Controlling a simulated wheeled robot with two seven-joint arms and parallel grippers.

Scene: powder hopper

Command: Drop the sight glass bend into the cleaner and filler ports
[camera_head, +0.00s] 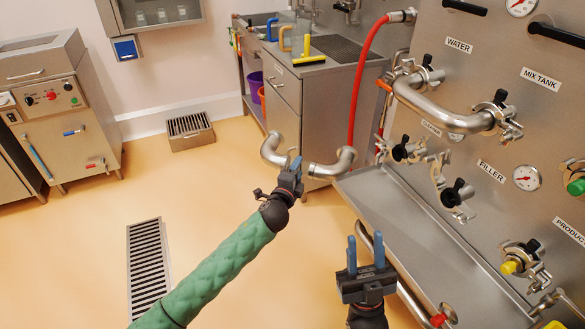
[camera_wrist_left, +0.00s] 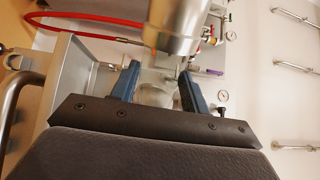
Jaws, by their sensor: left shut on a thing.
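The sight glass bend (camera_head: 345,160) is a U-shaped steel pipe, held in the air left of the panel. My left gripper (camera_head: 292,168) is shut on its middle and hides part of it. In the left wrist view a blurred steel part of the bend (camera_wrist_left: 178,25) rises above the blue fingers, with a clear section (camera_wrist_left: 157,92) between them. The cleaner port (camera_head: 403,151) and the filler port (camera_head: 452,193) are on the steel panel, with black-knobbed clamps. The bend is apart from both. My right gripper (camera_head: 365,255) is open and empty, fingers up, in front of the tray.
A steel tray (camera_head: 400,225) juts out below the ports. Another steel bend (camera_head: 435,115) joins the water and mix tank ports above. A red hose (camera_head: 362,75) hangs behind the bend.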

